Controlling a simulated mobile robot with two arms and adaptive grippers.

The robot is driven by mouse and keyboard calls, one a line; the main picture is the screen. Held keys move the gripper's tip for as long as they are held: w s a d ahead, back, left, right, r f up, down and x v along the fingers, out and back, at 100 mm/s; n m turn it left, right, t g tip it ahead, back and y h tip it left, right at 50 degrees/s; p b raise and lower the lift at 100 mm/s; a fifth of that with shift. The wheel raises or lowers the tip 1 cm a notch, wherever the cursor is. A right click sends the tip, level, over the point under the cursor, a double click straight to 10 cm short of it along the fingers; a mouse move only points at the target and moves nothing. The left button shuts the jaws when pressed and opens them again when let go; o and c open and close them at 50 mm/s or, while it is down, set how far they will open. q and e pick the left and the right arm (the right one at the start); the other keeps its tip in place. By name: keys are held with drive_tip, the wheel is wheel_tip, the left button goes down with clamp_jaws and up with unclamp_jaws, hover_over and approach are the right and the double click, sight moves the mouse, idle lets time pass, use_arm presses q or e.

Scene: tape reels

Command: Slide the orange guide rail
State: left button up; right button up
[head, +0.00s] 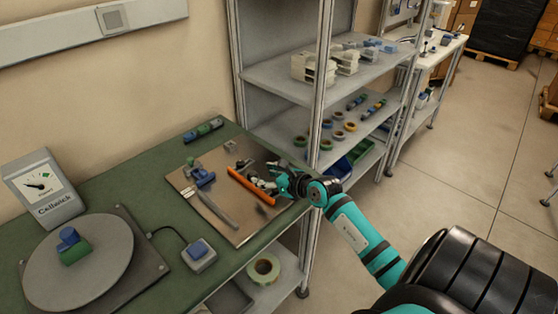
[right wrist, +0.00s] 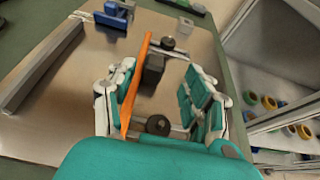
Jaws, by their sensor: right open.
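The orange guide rail (head: 250,187) lies along a metal plate (head: 205,219) on the green bench in the head view. My right gripper (head: 272,184) reaches in from the right, beside the rail's right side in that view. In the right wrist view my right gripper (right wrist: 157,92) is open. The orange guide rail (right wrist: 137,78) runs lengthwise between its fingers, close along the left finger; I cannot tell if they touch. A dark block (right wrist: 153,68) and dark round knobs (right wrist: 158,125) also show between the fingers. My left gripper is not in view.
A grey bar (head: 217,208) and a blue clamp (head: 201,176) stand on the plate left of the rail. A turntable (head: 80,262) and a blue button box (head: 198,254) are on the bench. Shelves (head: 285,82) with tape rolls stand at the right.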

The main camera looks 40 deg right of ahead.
drive_tip(key=v, duration=0.7)
drive_tip(key=shift+s+r, duration=0.1)
drive_tip(key=shift+s, duration=0.1)
